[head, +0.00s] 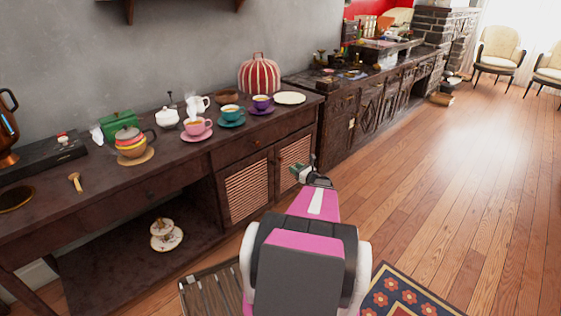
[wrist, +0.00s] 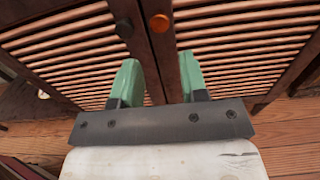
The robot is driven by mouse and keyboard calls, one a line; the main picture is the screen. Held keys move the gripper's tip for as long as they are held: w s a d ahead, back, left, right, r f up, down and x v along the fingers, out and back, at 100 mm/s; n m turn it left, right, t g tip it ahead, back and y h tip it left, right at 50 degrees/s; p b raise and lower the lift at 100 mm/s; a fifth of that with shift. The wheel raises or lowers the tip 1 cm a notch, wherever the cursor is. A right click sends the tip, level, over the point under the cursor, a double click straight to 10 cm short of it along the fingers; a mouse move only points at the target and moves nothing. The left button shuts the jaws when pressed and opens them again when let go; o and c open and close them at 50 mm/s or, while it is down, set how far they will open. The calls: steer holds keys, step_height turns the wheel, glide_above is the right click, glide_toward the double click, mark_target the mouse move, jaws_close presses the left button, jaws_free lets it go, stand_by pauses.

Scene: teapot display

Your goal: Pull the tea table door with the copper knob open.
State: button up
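The tea table (head: 165,150) is dark wood and stands along the wall. Its two slatted doors show side by side, the left door (head: 247,187) and the right door (head: 294,150), and both look shut. In the wrist view the round copper knob (wrist: 160,23) sits high on the inner frame of the right door (wrist: 250,45). A dark knob (wrist: 124,28) sits beside it on the left door (wrist: 70,50). My gripper (wrist: 158,68) is open and empty, its green fingers apart, below the copper knob in the picture. In the head view my gripper (head: 304,170) is in front of the right door.
Cups, a teapot (head: 131,143) and a striped cover (head: 259,74) stand on the table top. A carved cabinet (head: 370,110) stands to the right. A patterned rug (head: 405,293) lies at the front. The wooden floor (head: 450,170) to the right is clear.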

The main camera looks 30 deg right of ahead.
mark_target(282, 160)
steer(key=x, duration=1)
steer(key=shift+w+a, duration=0.1)
steer(key=shift+w, duration=0.2)
jaws_close()
